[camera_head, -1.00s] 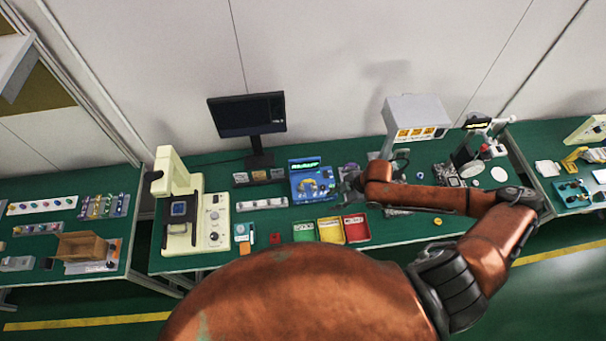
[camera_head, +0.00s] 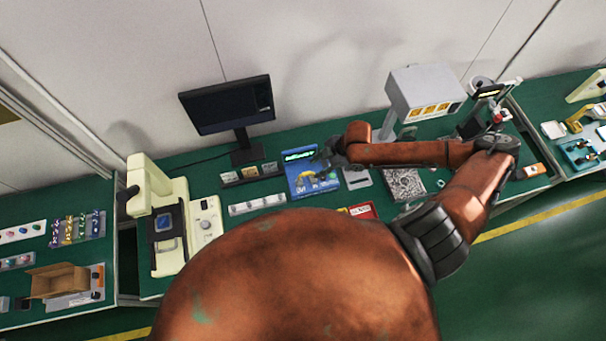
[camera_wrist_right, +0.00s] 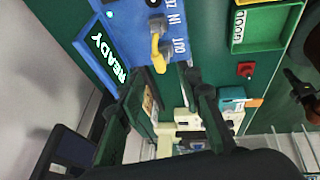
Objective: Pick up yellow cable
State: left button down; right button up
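The yellow cable (camera_wrist_right: 158,48) is a short curved piece on the face of a blue unit (camera_wrist_right: 125,22), by the printed words IN and OUT. In the head view it is a small yellow arc (camera_head: 306,179) on the same blue unit (camera_head: 296,166). My right gripper (camera_head: 322,158) is over the unit's upper right, close to the cable. In the wrist view its two fingers (camera_wrist_right: 160,98) are apart with nothing between them, and the cable lies beyond their tips. My left gripper is not seen.
A monitor (camera_head: 228,105) stands behind the unit to the left. A cream machine (camera_head: 155,190) is on the left. A grey box on a post (camera_head: 425,90) stands on the right. A green bin (camera_wrist_right: 238,40) and a red bin (camera_head: 362,210) are near the unit.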

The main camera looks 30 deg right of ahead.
aim_at(310, 172)
jog(key=shift+w+a+f, duration=0.1)
jog(key=shift+w+f, duration=0.25)
jog(key=shift+f, duration=0.25)
jog(key=shift+w+a+f, duration=0.1)
jog(key=shift+w+f, duration=0.25)
jog(key=shift+f, duration=0.2)
jog(key=shift+w+a+f, duration=0.1)
jog(key=shift+a+f, duration=0.15)
jog(key=shift+f, duration=0.35)
jog(key=p+x, duration=0.1)
jog(key=x, duration=0.4)
jog(key=shift+f, duration=0.15)
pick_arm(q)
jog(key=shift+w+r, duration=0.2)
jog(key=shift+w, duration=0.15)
pick_arm(e)
jog(key=shift+c, duration=0.7)
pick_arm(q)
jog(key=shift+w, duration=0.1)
pick_arm(e)
grip_shut()
